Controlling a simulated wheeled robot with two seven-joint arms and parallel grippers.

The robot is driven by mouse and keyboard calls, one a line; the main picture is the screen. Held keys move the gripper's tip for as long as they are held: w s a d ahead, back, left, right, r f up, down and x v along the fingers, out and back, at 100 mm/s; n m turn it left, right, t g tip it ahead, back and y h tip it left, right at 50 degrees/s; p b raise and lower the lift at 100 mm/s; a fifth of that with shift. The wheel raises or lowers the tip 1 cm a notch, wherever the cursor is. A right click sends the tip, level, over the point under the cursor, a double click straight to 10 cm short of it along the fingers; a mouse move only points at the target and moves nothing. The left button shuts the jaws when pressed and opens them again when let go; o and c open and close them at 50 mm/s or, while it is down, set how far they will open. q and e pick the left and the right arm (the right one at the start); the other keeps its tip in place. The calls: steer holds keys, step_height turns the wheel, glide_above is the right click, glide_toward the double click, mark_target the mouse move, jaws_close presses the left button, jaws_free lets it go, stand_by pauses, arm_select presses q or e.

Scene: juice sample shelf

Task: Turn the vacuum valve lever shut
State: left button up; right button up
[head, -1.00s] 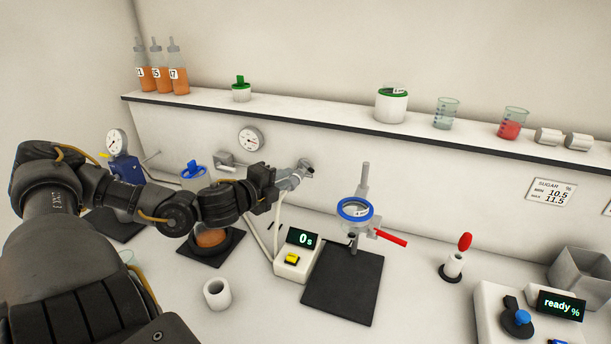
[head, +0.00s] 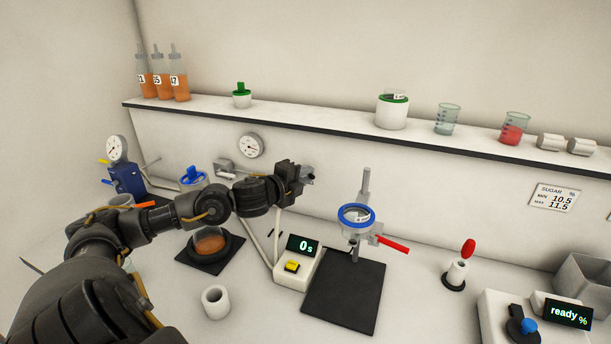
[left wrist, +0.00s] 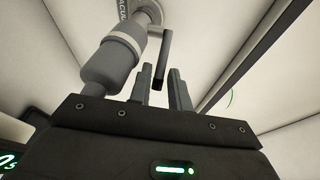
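The vacuum valve (left wrist: 112,62) is a grey body on the wall fitting, at upper left in the left wrist view. Its lever (left wrist: 164,52) is a dark bar hanging from the valve's top. My left gripper (left wrist: 160,72) is open, with one finger on each side of the lever's lower end; I cannot tell whether either touches it. In the head view my left gripper (head: 299,174) reaches to the wall below the shelf and hides most of the valve. My right gripper is not in view.
A timer box (head: 297,267) and a black mat (head: 343,300) lie below the gripper. A stand with a blue ring (head: 356,215) and red handle (head: 394,246) is to the right. The shelf (head: 310,129) runs above. A wall gauge (head: 250,146) is left of the gripper.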

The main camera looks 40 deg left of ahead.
arm_select(q)
jaws_close()
